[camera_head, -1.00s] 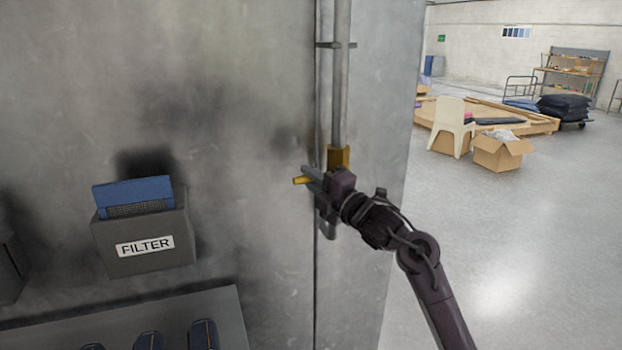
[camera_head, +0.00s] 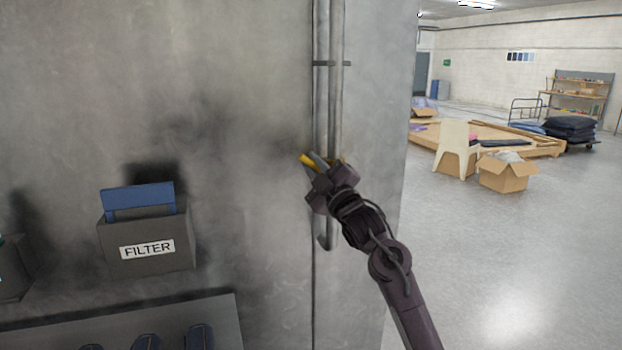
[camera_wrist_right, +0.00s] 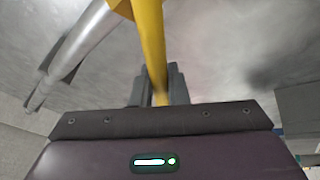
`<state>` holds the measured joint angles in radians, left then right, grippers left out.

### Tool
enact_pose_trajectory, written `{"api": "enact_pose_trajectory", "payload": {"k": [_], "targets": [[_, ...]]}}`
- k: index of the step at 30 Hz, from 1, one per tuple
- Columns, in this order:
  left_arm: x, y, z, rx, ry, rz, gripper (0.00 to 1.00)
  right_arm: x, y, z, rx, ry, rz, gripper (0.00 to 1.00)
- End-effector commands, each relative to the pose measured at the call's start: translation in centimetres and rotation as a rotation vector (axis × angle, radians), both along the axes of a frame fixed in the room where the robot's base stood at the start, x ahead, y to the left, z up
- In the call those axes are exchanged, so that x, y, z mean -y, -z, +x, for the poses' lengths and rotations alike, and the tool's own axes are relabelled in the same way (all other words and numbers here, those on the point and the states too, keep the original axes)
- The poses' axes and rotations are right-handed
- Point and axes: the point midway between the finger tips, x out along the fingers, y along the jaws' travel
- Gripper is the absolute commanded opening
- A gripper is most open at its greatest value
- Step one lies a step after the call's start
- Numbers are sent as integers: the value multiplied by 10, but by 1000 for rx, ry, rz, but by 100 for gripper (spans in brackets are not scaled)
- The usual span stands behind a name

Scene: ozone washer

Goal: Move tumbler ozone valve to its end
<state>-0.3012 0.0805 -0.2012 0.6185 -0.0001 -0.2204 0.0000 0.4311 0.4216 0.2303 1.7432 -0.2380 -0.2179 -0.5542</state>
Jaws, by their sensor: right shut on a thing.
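The valve has a yellow handle (camera_head: 308,160) whose tip sticks out to the upper left of my right gripper (camera_head: 316,163) in the head view. The valve sits on a grey vertical pipe (camera_head: 336,90) at the corner of the grey wall; my gripper hides most of its body. In the right wrist view the yellow handle (camera_wrist_right: 150,45) runs down between the fingers of my right gripper (camera_wrist_right: 158,88), which is shut on it. The pipe (camera_wrist_right: 75,50) shows at the upper left there. My left gripper is not in view.
A grey box labelled FILTER (camera_head: 147,248) with a blue filter (camera_head: 139,200) is on the wall at left, above a grey ledge (camera_head: 225,312).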

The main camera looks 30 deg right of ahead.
Motion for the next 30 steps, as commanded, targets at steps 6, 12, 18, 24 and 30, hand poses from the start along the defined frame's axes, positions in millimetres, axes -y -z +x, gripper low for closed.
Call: {"api": "enact_pose_trajectory", "payload": {"k": [6, 12, 18, 24, 30], "targets": [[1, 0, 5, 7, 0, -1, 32, 12, -13, -3, 50, 0, 206, 0], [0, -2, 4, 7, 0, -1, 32, 25, -23, -6, 93, 0, 389, 0], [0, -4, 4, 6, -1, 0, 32, 37, -29, -9, 129, 1, 551, 0], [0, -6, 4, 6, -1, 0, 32, 48, -32, -11, 159, 1, 675, 0], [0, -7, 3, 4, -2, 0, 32, 54, -32, -13, 177, 2, 751, 0]]}}
